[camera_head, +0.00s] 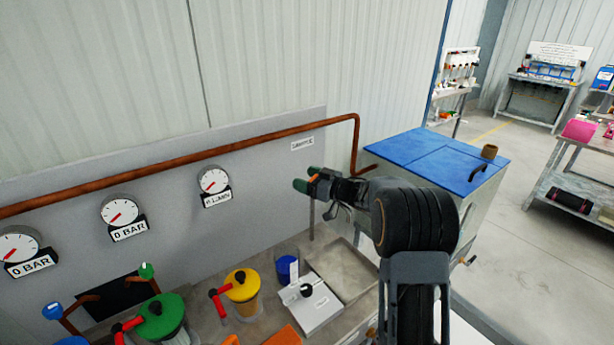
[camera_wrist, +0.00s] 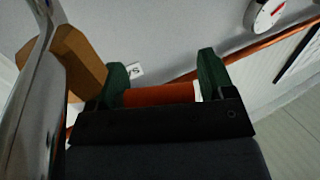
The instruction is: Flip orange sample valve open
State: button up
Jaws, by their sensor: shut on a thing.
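The orange sample valve handle (camera_wrist: 160,94) shows in the wrist view between the two green fingertips of my gripper (camera_wrist: 163,78). My gripper is shut on it, and the fingers hide part of it. In the head view my gripper (camera_head: 308,179) is in front of the grey panel, below the sample label (camera_head: 302,144). A small bit of orange (camera_head: 314,178) shows at the fingertips there. The rest of the valve is mostly hidden by my gripper, so the handle's exact angle is hard to tell.
A copper pipe (camera_head: 240,141) runs along the panel above my gripper and bends down at right. Gauges (camera_head: 214,180) are on the panel at left. A sink (camera_head: 345,270), a white box (camera_head: 310,303) and yellow (camera_head: 241,284) and green (camera_head: 160,315) lidded vessels are below. A blue-topped cabinet (camera_head: 435,158) stands at right.

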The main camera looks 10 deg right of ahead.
jog(key=o, duration=1.3)
jog(key=shift+c, duration=0.2)
jog(key=s+r+b, duration=0.2)
jog(key=s+r, duration=1.1)
jog(key=s, duration=0.1)
